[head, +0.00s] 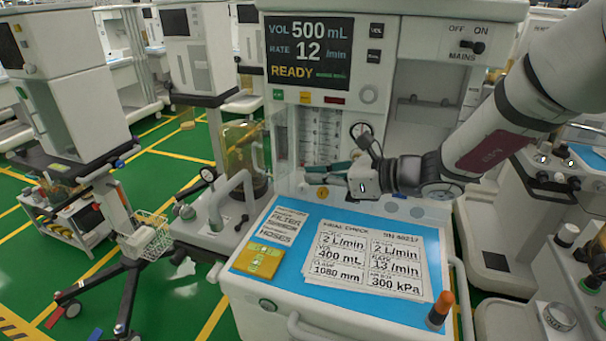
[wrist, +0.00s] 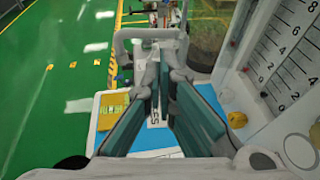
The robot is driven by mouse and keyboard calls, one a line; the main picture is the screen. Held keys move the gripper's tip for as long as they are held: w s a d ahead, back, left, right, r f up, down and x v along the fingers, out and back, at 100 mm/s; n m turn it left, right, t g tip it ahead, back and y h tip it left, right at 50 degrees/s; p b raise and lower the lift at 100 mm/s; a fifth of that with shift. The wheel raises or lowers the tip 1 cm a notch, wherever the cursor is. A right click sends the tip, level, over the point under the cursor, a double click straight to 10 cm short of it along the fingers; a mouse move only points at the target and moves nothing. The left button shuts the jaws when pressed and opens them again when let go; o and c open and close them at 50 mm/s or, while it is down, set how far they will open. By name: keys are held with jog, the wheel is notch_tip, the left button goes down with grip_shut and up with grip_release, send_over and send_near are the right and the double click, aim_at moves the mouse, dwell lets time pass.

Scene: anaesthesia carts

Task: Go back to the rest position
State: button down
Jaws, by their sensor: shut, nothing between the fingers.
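My gripper (head: 312,170) is in front of the flow tubes of the anaesthesia machine (head: 420,50), above the back of its blue work surface. Its teal fingers point left in the head view and hold nothing. In the wrist view, my gripper (wrist: 162,62) shows its two fingers running forward and meeting near their tips. My arm reaches in from the right side of the head view.
The blue work surface (head: 330,296) bears printed cards (head: 375,255), a yellow packet (head: 258,260) and an orange-topped item (head: 441,308). A metal pipe (head: 232,190) and an amber canister (head: 240,155) stand left of my gripper. Another cart (head: 75,100) is farther left.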

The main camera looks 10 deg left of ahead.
jog(key=s+d+r+n+g+h+p, duration=0.1)
jog(key=s+d+r+n+h, duration=0.1)
jog(key=s+d+n, duration=0.3)
jog(key=s+d+r+n+g+h, duration=0.1)
jog(key=s+r+n+h, duration=0.15)
jog(key=s, duration=0.45)
jog(key=s+d+r+n+g+h+p, duration=0.1)
jog(key=s+d+r+n, duration=0.15)
jog(key=s+n, duration=0.3)
jog(key=s+d+r+n+t+h, duration=0.1)
jog(key=s+d+n+h, duration=0.3)
jog(key=s+d, duration=0.3)
jog(key=s+d+n+t+h, duration=0.2)
jog(key=s+d+n+h, duration=0.2)
jog(key=d, duration=0.8)
jog(key=s+p, duration=0.1)
jog(key=s, duration=0.1)
jog(key=shift+s+r, duration=0.35)
jog(key=shift+r, duration=0.05)
